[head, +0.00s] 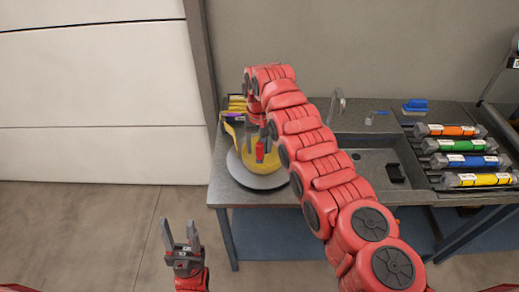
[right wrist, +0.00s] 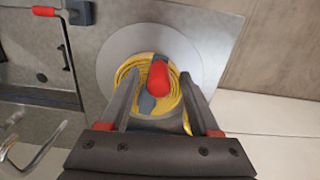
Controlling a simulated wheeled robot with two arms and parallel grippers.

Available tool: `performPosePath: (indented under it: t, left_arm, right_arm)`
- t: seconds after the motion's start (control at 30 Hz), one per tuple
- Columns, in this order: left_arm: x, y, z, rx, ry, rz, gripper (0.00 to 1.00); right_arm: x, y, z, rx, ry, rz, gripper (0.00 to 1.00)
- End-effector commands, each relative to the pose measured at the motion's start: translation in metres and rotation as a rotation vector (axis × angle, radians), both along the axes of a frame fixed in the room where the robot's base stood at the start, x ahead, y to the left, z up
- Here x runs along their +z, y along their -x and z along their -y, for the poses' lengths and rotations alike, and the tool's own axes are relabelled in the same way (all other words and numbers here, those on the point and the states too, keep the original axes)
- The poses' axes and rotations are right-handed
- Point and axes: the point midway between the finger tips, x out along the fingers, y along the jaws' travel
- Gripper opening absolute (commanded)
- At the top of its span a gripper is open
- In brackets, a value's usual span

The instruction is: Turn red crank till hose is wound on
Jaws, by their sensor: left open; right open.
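The reel with yellow hose (head: 246,160) stands on a round grey plate (head: 258,182) at the bench's left end. In the right wrist view, yellow hose (right wrist: 128,72) lies in coils around the reel's middle. The red crank knob (head: 260,150) stands up from the reel; it also shows in the right wrist view (right wrist: 159,78). My right gripper (right wrist: 160,90) is open above the reel, with the knob between its fingers; I cannot tell whether they touch it. My left gripper (head: 181,234) is open and empty, low in front of the wall, away from the bench.
The bench (head: 222,170) holds a sink with a tap (head: 337,104), a blue brush (head: 415,106) and a rack of coloured cylinders (head: 450,130) at the right. My right arm covers part of the bench. The floor at left is clear.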

Motion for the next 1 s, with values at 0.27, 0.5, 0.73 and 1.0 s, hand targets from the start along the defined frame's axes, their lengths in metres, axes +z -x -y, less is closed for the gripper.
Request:
performPosePath:
  t: [0.27, 0.5, 0.73, 1.0]
  left_arm:
    - [0.008, 0.0, 0.0, 0.0, 0.0, 0.0, 0.5]
    - [0.008, 0.0, 0.0, 0.0, 0.0, 0.0, 0.5]
    - [0.008, 0.0, 0.0, 0.0, 0.0, 0.0, 0.5]
    - [0.008, 0.0, 0.0, 0.0, 0.0, 0.0, 0.5]
  right_arm:
    - [-0.028, 0.0, 0.0, 0.001, 0.001, -0.001, 0.63]
    - [-0.03, -0.001, 0.0, 0.0, 0.0, 0.003, 0.63]
    - [-0.03, -0.001, 0.0, 0.0, 0.0, 0.002, 0.31]
    - [-0.03, -0.001, 0.0, 0.0, 0.001, 0.002, 0.0]
